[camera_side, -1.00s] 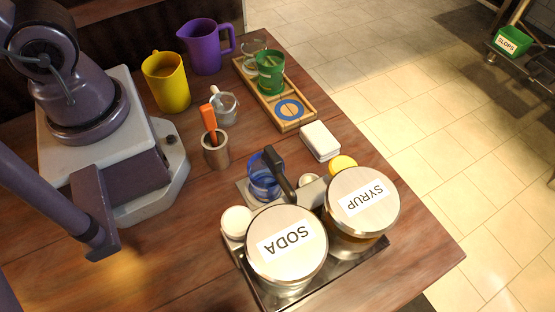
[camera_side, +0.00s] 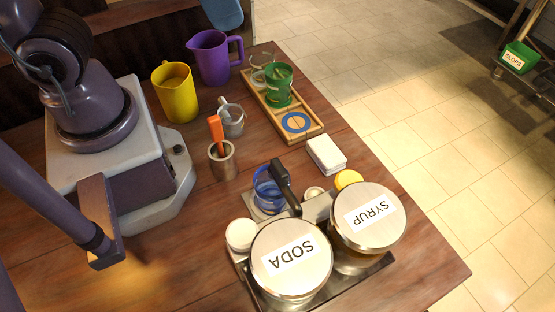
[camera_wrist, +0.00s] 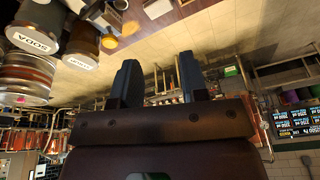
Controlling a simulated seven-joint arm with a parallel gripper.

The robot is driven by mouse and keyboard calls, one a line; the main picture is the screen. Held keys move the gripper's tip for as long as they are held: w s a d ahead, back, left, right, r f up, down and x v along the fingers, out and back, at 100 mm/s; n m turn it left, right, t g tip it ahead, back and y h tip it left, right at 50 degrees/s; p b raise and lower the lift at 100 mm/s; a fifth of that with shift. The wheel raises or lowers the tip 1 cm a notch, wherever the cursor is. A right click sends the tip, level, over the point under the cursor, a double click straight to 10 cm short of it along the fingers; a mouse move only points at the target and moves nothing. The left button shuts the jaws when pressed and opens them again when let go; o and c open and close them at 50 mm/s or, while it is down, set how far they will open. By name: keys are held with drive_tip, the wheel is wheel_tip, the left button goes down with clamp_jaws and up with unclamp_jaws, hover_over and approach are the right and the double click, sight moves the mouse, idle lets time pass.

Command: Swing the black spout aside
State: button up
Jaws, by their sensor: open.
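The black spout (camera_side: 285,187) stands up at a slant behind the two lidded containers in the side view, beside a blue cup (camera_side: 269,190). The SODA container (camera_side: 290,262) and the SYRUP container (camera_side: 367,222) sit in front of it, hiding its lower surroundings. My gripper (camera_wrist: 158,80) is open and empty in the wrist view, its two dark fingers apart. Its fingers do not show in the side view. The SODA container (camera_wrist: 35,27) also shows at the upper left of the wrist view, apart from my fingers. I cannot make out the spout there.
A steel cup with an orange-handled tool (camera_side: 222,160), a white box (camera_side: 326,155), a clear mug (camera_side: 232,121), a yellow jug (camera_side: 175,93) and a purple jug (camera_side: 214,58) stand on the table. A wooden tray (camera_side: 309,132) holds a green cup (camera_side: 278,84). Bare tabletop lies at front left.

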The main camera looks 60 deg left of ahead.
sight(276, 161)
drive_tip(key=d+f+m+g, duration=0.2)
drive_tip(key=d+f+m, duration=0.1)
drive_tip(key=d+m, duration=0.35)
drive_tip(key=d+f+m+g, duration=0.1)
drive_tip(key=d+f+m, duration=0.2)
drive_tip(key=d+m, duration=0.4)
drive_tip(key=shift+m+y, duration=0.35)
drive_tip(key=shift+y, duration=0.05)
drive_tip(key=f, duration=0.4)
drive_tip(key=a+f, duration=0.1)
drive_tip(key=f, duration=0.7)
drive_tip(key=shift+w+a+f, duration=0.2)
drive_tip(key=shift+w+f, duration=0.05)
drive_tip(key=shift+w, duration=0.1)
clamp_jaws()
